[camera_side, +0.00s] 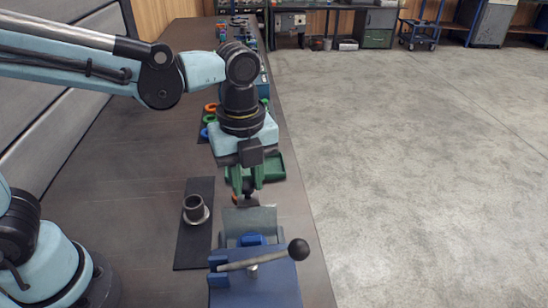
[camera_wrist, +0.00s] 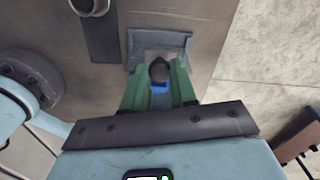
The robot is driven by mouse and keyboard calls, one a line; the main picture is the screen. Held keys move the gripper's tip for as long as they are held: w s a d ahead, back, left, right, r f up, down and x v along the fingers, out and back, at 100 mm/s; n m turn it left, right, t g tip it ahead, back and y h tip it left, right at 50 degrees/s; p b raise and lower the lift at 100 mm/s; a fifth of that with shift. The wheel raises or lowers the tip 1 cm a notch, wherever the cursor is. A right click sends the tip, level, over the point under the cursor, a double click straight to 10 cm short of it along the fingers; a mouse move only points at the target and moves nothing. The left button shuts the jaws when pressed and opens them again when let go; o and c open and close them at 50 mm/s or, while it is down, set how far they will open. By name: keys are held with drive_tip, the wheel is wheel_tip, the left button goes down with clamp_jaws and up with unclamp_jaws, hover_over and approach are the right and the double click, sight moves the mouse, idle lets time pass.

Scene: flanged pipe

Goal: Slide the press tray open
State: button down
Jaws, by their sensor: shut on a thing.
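The press (camera_side: 255,285) is a blue block at the front edge of the table in the side view. Its grey tray (camera_side: 262,218) sticks out on the far side of the block and also shows in the wrist view (camera_wrist: 178,40). A dark round knob (camera_wrist: 159,70) is at the tray's end. My gripper (camera_side: 247,187) points down, and its green fingers are shut on this knob. In the wrist view my gripper (camera_wrist: 160,84) has the knob between its fingertips. The fingers partly hide the knob in the side view.
A flanged pipe (camera_side: 195,206) stands upright on a dark mat (camera_side: 192,248) left of the tray. The press lever (camera_side: 262,260) ends in a black ball at right. A green bin (camera_side: 275,168) and coloured rings (camera_side: 210,118) lie behind my gripper. The right table edge is close.

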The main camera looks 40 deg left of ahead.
drive_tip(key=shift+w+a, duration=0.6)
drive_tip(key=shift+w, duration=0.05)
drive_tip(key=c, duration=1.2)
unclamp_jaws()
drive_tip(key=shift+r, duration=0.15)
wheel_tip(320, 180, up, 12)
drive_tip(key=shift+f, duration=0.1)
